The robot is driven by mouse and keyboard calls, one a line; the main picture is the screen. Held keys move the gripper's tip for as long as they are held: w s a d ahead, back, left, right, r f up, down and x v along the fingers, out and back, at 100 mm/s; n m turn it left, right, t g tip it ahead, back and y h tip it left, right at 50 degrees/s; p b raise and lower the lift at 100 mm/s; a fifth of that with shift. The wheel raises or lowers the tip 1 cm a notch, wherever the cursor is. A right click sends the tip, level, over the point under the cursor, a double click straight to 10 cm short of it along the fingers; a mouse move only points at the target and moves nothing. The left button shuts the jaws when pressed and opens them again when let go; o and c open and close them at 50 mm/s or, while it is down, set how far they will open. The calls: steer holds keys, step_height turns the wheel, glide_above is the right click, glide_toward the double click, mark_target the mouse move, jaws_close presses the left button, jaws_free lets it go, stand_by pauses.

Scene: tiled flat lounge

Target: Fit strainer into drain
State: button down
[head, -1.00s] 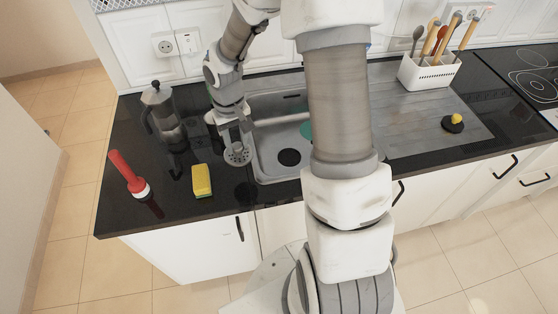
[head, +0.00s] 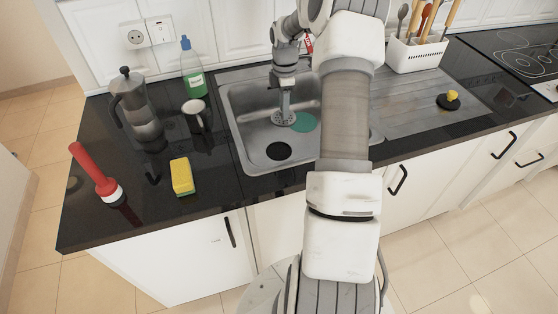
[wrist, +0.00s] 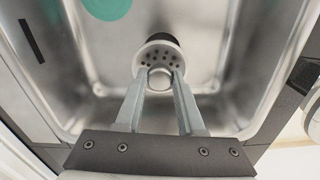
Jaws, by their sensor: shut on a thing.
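The strainer is a grey perforated disc (head: 283,118) with a round knob. My gripper (head: 286,104) is shut on it and holds it over the sink basin (head: 246,128). In the wrist view the strainer (wrist: 152,52) hangs from the knob between the two fingers of my gripper (wrist: 160,78). The drain (head: 278,151) is a dark round hole in the basin floor, nearer the front than the strainer in the head view. In the wrist view the strainer hides most of the drain (wrist: 166,38). I cannot tell the height between them.
A teal disc (head: 304,122) lies in the basin. Left of the sink are a yellow sponge (head: 181,177), a red-handled tool (head: 95,173), a moka pot (head: 137,110), a mug (head: 196,116) and a bottle (head: 193,70). My arm hides the basin's right part.

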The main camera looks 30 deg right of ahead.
mark_target(279, 119)
steer(key=s+d+f+n+b, duration=0.2)
steer(key=d+f+n+b, duration=0.15)
steer(key=d, duration=0.55)
steer(key=shift+n, duration=0.45)
steer(key=a+f, duration=0.2)
steer(key=a, duration=0.1)
steer(key=w+a+f+b, duration=0.1)
steer(key=a+f, duration=0.1)
steer(key=a, duration=0.2)
steer(key=w+a+f, duration=0.1)
steer(key=a+f, duration=0.2)
steer(key=shift+a, duration=0.35)
steer(key=shift+w+f+b, duration=0.1)
steer(key=shift+f+b, duration=0.55)
steer(key=shift+f, duration=1.45)
steer(key=shift+f, duration=0.1)
steer(key=c, duration=0.5)
jaws_free()
step_height(279, 119, up, 12)
steer(key=shift+r+p, duration=0.15)
steer(key=shift+p, duration=0.85)
